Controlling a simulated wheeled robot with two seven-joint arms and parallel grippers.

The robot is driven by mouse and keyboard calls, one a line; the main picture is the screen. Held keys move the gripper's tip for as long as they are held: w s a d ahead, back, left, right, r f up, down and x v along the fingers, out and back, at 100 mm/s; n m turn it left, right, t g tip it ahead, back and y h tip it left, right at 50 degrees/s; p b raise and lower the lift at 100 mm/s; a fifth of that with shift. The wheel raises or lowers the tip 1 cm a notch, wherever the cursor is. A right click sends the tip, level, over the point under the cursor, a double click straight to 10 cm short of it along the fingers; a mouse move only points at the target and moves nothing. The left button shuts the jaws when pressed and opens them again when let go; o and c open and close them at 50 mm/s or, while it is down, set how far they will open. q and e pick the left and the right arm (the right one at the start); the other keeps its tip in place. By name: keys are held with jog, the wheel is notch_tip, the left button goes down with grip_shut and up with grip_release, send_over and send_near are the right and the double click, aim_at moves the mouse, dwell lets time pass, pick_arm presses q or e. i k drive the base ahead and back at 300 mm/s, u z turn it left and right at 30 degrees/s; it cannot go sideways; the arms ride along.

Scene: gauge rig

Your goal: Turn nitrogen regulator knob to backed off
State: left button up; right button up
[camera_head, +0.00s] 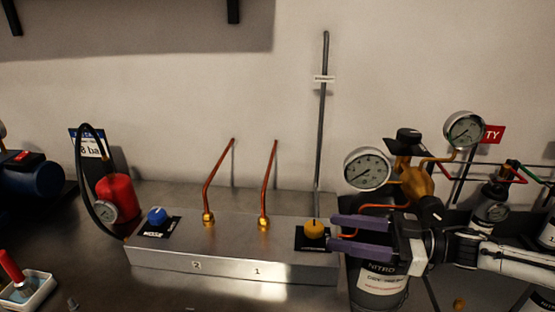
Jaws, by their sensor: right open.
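The nitrogen cylinder (381,279), labelled "NITRO…", stands at the right of the metal manifold block, partly hidden behind my right gripper. Above it is a brass regulator (417,185) with two round white gauges and a black knob (408,135) on top. My right gripper (333,232) has purple fingers that point left. It is open, with no object visibly held, below and left of the regulator. Its fingertips are just right of a yellow knob (314,227) on the block; I cannot tell whether they touch it. My left gripper is out of view.
The metal block (225,266) carries a blue knob (157,216), two copper tubes and a tall grey pipe (322,120). A red cylinder (116,193) with a gauge stands at its left. Another regulator (491,200) crowds the right.

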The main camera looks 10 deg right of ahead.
aim_at(431, 209)
jog(key=k, duration=1)
